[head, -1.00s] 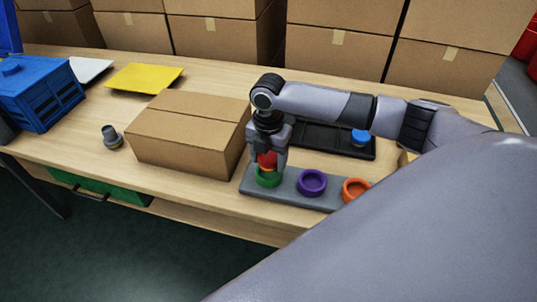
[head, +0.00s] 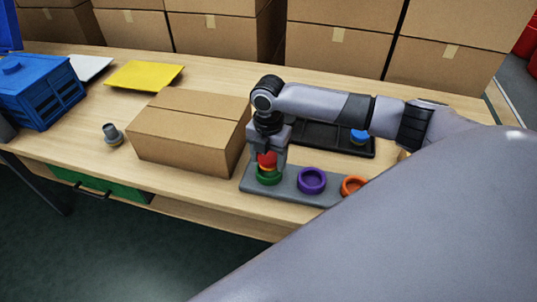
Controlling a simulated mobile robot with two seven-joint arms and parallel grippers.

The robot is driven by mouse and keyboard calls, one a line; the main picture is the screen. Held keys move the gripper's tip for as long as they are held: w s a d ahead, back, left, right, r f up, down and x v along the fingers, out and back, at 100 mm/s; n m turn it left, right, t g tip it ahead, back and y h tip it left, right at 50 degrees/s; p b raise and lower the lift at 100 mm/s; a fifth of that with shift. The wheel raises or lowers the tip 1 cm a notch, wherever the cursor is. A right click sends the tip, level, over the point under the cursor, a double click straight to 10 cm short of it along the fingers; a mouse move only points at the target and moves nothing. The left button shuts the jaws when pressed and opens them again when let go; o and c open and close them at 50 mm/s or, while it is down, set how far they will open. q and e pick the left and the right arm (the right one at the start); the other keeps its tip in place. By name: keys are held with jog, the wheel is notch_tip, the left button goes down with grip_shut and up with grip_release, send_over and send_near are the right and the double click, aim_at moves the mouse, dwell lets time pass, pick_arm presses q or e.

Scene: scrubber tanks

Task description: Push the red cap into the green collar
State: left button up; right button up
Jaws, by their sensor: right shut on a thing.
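The red cap (head: 267,158) is between the fingers of my right gripper (head: 267,160), which is shut on it and points down. The cap is directly over the green collar (head: 268,179), with an orange-yellow band showing at its lower edge. Whether the cap touches the collar or sits partly in it I cannot tell. The green collar is at the left end of a grey base (head: 289,196) on the table. My left gripper is not in view.
A purple collar (head: 312,181) and an orange collar (head: 354,186) sit on the same base. A closed cardboard box (head: 185,140) stands just left. Behind is a black tray (head: 318,136) with a blue cap (head: 360,136). A grey fitting (head: 112,134) stands further left.

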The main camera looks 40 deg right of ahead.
jog(key=shift+f, duration=0.9)
dwell(0.8)
jog(key=shift+f+p, duration=0.2)
jog(key=shift+p, duration=0.2)
